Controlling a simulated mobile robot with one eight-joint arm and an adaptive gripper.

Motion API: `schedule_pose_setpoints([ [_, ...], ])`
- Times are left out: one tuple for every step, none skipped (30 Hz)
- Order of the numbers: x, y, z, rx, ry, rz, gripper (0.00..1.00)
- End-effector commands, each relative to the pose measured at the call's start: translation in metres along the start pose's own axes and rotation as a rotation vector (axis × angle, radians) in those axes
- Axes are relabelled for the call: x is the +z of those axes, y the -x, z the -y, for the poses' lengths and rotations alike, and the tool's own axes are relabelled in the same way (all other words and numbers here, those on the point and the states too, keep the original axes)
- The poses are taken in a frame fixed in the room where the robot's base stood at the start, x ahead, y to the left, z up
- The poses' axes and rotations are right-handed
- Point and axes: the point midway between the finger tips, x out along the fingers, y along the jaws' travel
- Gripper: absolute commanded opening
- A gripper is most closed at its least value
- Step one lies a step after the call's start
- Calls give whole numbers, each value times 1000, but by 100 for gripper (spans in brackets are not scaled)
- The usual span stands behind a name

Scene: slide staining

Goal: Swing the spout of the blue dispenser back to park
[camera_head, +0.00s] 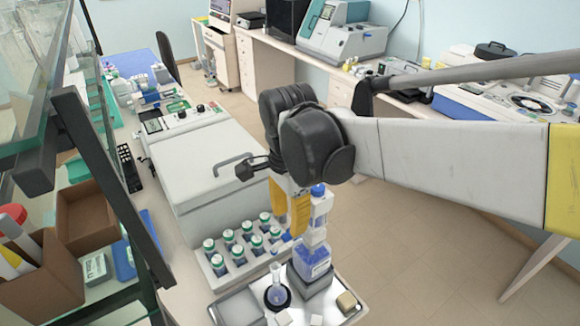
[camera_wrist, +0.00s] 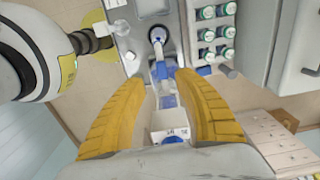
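The blue dispenser (camera_head: 312,262) stands on a grey block at the front of the bench, with a clear body holding blue liquid and a blue cap (camera_head: 319,190). In the wrist view its labelled white top (camera_wrist: 170,133) shows low between my fingers. Its spout (camera_wrist: 161,70) reaches from there toward the round-mouthed flask (camera_wrist: 157,35). The flask (camera_head: 277,293) sits in a black ring on the tray. My gripper (camera_head: 289,226) is upright beside the dispenser, and its yellow fingers (camera_wrist: 158,78) are spread on either side of the spout. I see no finger touching it.
A rack of green-capped bottles (camera_head: 225,262) stands just left of the dispenser. A large white instrument (camera_head: 190,165) with a grey handle is behind it. A small tan block (camera_head: 347,301) lies on the tray at right. The floor to the right is clear.

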Motion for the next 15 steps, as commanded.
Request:
schedule_pose_setpoints([
  [0,-13,0,-1,0,0,38],
  [0,-19,0,-1,0,0,38],
  [0,-27,1,-1,0,0,38],
  [0,-32,1,-1,0,0,38],
  [0,-38,0,-1,0,0,38],
  [0,-44,0,-1,0,0,38],
  [0,-48,0,-1,0,0,38],
  [-1,-52,1,-1,0,0,38],
  [0,-56,0,-1,0,0,38],
  [0,-59,0,-1,0,0,38],
  [0,-61,0,-1,1,0,38],
  [-1,-63,0,-1,1,0,38],
  [-1,-64,0,-2,1,0,38],
  [-1,-65,0,-2,1,0,38],
  [-1,-66,0,-2,1,0,38],
])
